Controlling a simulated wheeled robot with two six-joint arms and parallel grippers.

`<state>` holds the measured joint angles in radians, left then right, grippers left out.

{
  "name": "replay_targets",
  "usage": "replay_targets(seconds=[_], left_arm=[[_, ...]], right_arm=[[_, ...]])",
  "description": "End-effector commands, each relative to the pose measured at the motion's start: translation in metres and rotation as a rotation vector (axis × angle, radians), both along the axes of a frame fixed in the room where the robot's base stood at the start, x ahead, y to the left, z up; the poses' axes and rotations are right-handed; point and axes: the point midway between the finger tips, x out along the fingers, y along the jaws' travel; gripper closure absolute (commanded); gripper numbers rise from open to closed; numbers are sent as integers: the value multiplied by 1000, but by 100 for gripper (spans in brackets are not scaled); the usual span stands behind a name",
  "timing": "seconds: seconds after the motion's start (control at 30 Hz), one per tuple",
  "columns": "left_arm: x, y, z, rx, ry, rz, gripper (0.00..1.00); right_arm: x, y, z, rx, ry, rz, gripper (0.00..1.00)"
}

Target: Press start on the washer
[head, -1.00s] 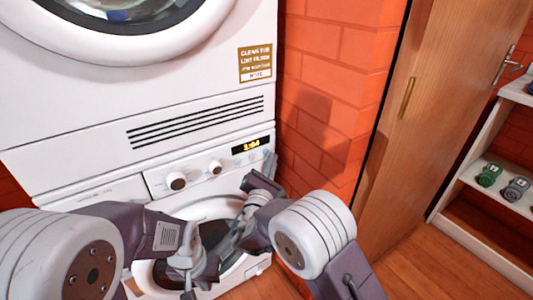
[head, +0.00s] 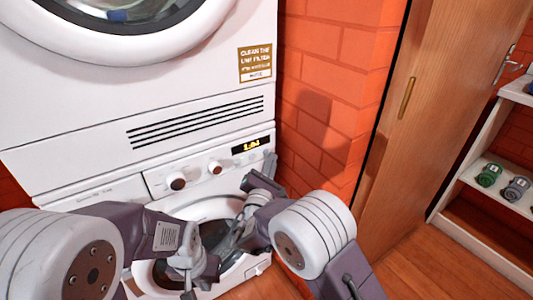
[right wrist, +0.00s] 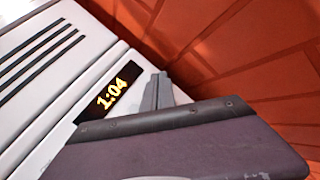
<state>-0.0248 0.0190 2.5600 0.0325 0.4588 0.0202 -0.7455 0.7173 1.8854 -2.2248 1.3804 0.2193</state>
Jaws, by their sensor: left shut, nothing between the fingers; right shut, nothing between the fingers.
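The white washer (head: 150,190) is the lower machine of a stack, with a control panel, two knobs (head: 177,181) and a lit display (head: 251,144). The display reads 1:04 in the right wrist view (right wrist: 107,96). My right gripper (head: 269,163) is shut and empty at the panel's right end, just below and right of the display. Its grey fingers (right wrist: 158,92) show beside the display in the right wrist view. I cannot tell whether they touch the panel. No start button is visible; the gripper covers that area. My left gripper (head: 188,288) is shut and empty, low in front of the washer door.
A white dryer (head: 150,90) with a vent grille and a lint-filter label sits on top of the washer. An orange brick wall (head: 330,90) stands close on the right. Beyond are a wooden door (head: 430,110) and a white shelf (head: 500,205) with small weights.

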Motion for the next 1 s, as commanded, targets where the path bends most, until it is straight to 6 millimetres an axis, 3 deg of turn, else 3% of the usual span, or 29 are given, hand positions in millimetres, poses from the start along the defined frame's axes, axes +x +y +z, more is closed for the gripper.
replay_targets(seconds=[1.0], left_arm=[[0, 0, -8, 0, 0, 0, 100]], right_arm=[[5, 3, -1, 0, 0, 0, 100]])
